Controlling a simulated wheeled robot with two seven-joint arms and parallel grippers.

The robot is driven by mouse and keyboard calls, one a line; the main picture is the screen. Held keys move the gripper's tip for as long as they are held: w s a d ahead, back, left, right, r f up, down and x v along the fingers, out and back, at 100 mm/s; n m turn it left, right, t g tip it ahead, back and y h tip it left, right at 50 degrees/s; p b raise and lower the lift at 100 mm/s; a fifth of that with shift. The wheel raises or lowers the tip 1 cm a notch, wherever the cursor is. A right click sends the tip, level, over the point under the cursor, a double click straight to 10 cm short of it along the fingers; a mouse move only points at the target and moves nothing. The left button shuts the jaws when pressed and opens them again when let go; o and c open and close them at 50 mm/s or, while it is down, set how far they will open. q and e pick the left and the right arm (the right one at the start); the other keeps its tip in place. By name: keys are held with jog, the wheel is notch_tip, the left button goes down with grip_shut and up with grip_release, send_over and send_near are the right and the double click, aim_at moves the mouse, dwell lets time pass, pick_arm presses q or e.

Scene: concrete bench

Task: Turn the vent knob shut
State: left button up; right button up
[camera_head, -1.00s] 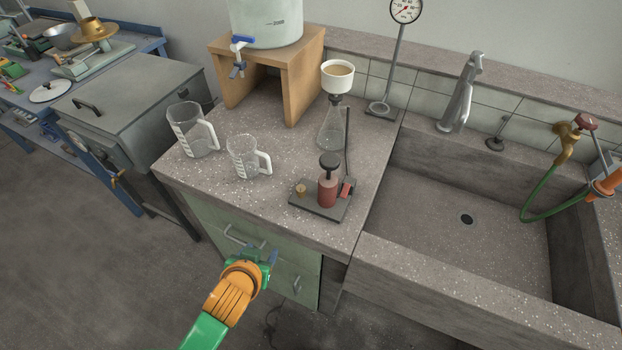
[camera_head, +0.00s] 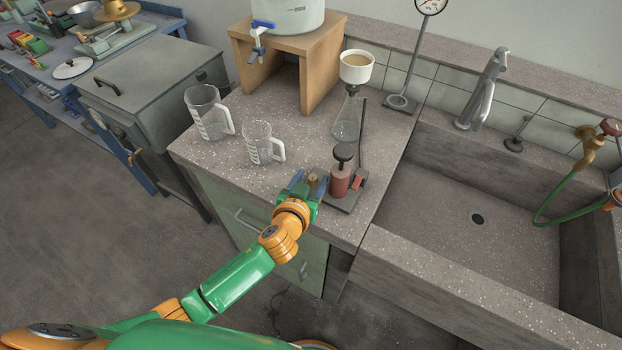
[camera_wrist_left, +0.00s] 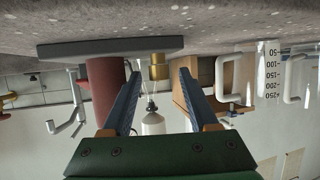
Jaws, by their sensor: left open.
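The vent knob (camera_head: 312,179) is a small brass piece at the left end of the dark base plate (camera_head: 343,208) of a small hand pump. The pump has a red cylinder (camera_head: 340,183) with a black top. My left gripper (camera_head: 309,182) is open at the left end of the base, its fingers on either side of the knob. In the left wrist view, which is upside down, the brass knob (camera_wrist_left: 158,66) shows between the open fingertips (camera_wrist_left: 160,73); I cannot tell whether they touch it. The red cylinder (camera_wrist_left: 104,90) is close beside one finger. My right gripper is not in view.
Two clear measuring jugs (camera_head: 208,113) (camera_head: 262,143) stand left of the pump. A flask (camera_head: 347,118) under a white funnel cup (camera_head: 356,70) stands behind it. A wooden stand (camera_head: 325,70) is farther back. The sink (camera_head: 450,210) lies to the right.

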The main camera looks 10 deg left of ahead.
pick_arm(q)
jog(key=shift+c, duration=0.2)
grip_shut()
jog(key=m+h+p, duration=0.1)
jog(key=h+p, duration=0.1)
jog(key=m+p, duration=0.1)
jog(key=shift+a+r+m+g+h, duration=0.25)
jog(key=shift+r+m+g+h, duration=0.05)
jog(key=shift+h, duration=0.1)
jog(key=shift+f+m+g+h, duration=0.25)
jog(key=shift+m+g+h, duration=0.25)
jog(key=shift+m+h, duration=0.45)
jog(key=shift+o, duration=0.2)
grip_release()
jog(key=shift+h, duration=0.25)
